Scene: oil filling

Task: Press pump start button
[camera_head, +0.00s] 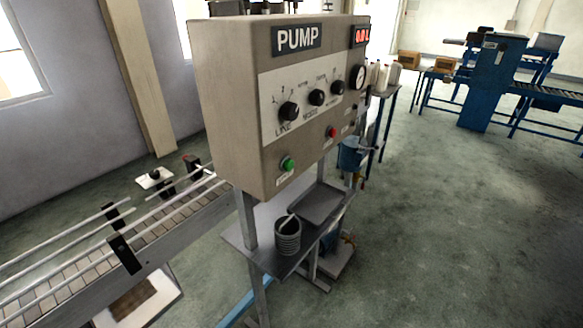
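The pump control box (228,105) is a beige cabinet on metal legs in the middle of the head view, labelled PUMP. A green button (288,164) sits low on the left of its front face, with a small unreadable label under it. A red button (331,132) sits to the right of the green one. Three black knobs (289,111) run in a row on a white panel above them. A round gauge (358,77) and a red lit digital display (361,35) are at the right. Neither of my grippers shows in the view.
A metal shelf (262,259) under the box holds a dark tray (319,204) and a grey ribbed cup (288,240). A conveyor with rails (80,262) runs in from the left. Blue machinery (490,80) stands at the back right. The floor at the right is open.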

